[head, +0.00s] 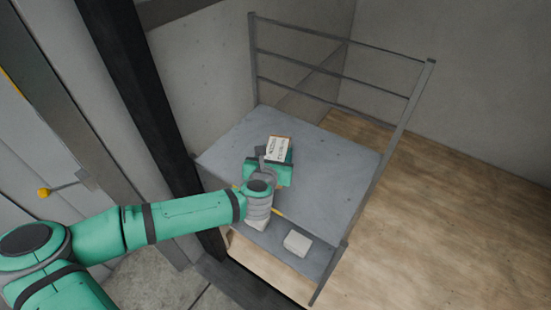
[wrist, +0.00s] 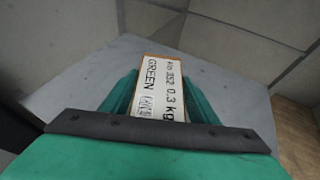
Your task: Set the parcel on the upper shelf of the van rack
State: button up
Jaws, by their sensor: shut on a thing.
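The parcel (head: 279,146) is a small box with a white label and brown edges. In the wrist view the parcel (wrist: 160,88) shows the print "GREEN" and "0.3 kg". My gripper (head: 275,163) is shut on it, with a green finger on either side. The upper shelf (head: 325,160) of the van rack is a grey flat board, and the parcel is over its left-middle part. I cannot tell whether the parcel touches the shelf or hangs just above it. The parcel's underside is hidden.
The lower shelf (head: 272,239) holds a pale box (head: 297,243) and another pale box partly hidden behind my arm. Grey rails (head: 330,75) rise at the rack's back and right. A dark door post (head: 150,110) stands left. The upper shelf looks otherwise bare.

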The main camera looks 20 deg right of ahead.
notch_tip(320, 180, down, 3)
jog(key=shift+w+a+r, duration=0.1)
jog(key=shift+w, duration=0.05)
jog(key=o, duration=1.3)
jog(key=shift+s, duration=0.2)
